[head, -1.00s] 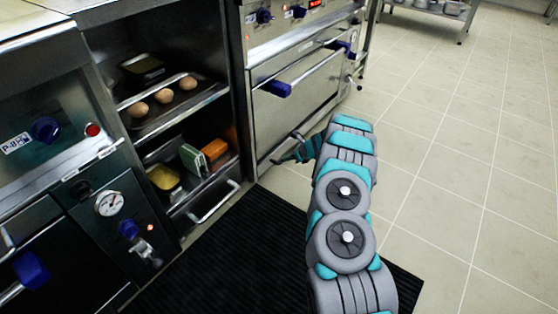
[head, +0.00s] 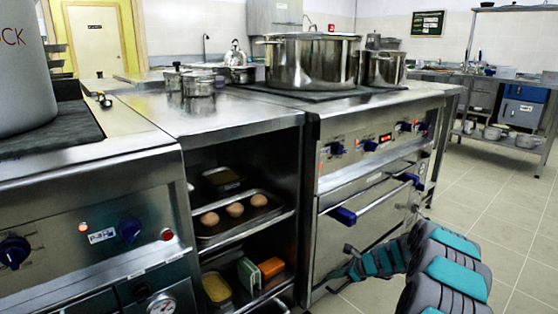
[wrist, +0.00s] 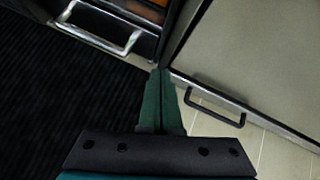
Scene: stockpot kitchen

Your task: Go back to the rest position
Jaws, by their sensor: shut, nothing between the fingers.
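My gripper shows at the lower middle of the head view (head: 338,276), at the end of my grey and teal arm. It is low in front of the oven's left lower part, beside the open shelf unit. In the wrist view its two green fingers (wrist: 161,78) lie together, shut, with nothing between them. They point toward the gap between the shelf unit and the oven front. No object is held.
The oven (head: 350,240) with blue-ended handle stands close to my gripper. The shelf unit (head: 301,200) holds a tray of eggs (head: 235,210). A large stockpot (head: 308,62) stands on the stove. A black mat (wrist: 45,100) covers the floor; tiled floor (head: 490,215) is open at right.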

